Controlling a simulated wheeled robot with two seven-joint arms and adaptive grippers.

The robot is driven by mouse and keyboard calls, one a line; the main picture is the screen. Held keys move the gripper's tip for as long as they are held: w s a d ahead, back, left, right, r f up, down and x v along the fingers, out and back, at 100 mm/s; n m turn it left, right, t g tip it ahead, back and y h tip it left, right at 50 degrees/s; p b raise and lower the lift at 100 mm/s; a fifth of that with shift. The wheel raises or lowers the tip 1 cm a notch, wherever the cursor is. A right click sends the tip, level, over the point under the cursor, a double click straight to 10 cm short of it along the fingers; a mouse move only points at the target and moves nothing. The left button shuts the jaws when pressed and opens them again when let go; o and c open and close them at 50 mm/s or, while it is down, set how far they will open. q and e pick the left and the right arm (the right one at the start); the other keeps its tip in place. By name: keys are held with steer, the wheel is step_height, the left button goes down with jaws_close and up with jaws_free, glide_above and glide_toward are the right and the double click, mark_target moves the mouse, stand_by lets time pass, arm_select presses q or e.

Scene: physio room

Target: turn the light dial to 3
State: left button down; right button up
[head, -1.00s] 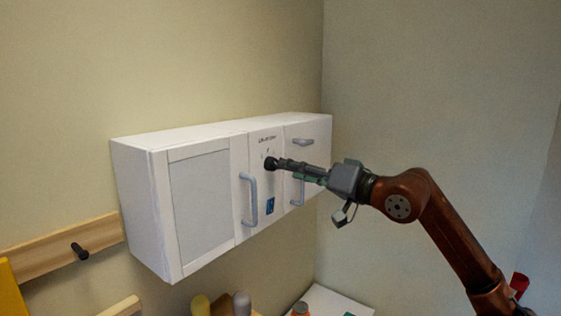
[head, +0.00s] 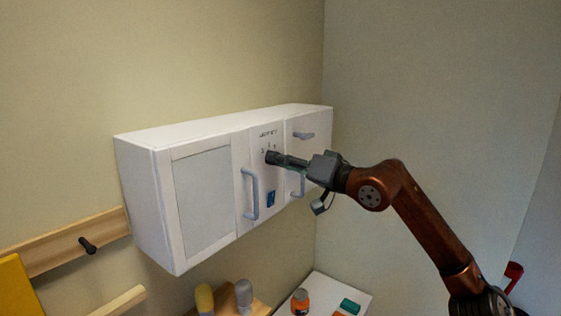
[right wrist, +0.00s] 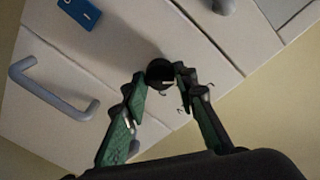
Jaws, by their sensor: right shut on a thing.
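The light dial (right wrist: 159,72) is a small round black knob with a pale mark, on the narrow middle panel of a white wall cabinet (head: 200,202). Small markings stand above it in the head view, too small to read surely. My right gripper (head: 274,157) reaches in from the right and is shut on the dial, hiding most of it in the head view. In the right wrist view the green-padded fingers of the right gripper (right wrist: 160,80) sit on either side of the dial. My left gripper is not in view.
Grey bar handles flank the dial panel, one on the left door (head: 250,194). A blue card (head: 271,198) is on the panel below the dial. A peg rail (head: 70,246) is on the wall at left. An orange bottle (head: 300,302) and other items stand below the cabinet.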

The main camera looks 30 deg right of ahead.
steer(key=c, duration=0.5)
steer(key=shift+m, duration=0.4)
steer(key=m, duration=0.8)
steer(key=m+g, duration=0.1)
steer(key=m, duration=0.7)
steer(key=shift+d+r+y+p, duration=0.1)
steer(key=shift+d+y+p, duration=0.05)
steer(key=shift+y+p, duration=0.25)
steer(key=o, duration=1.1)
steer(key=shift+g, duration=0.3)
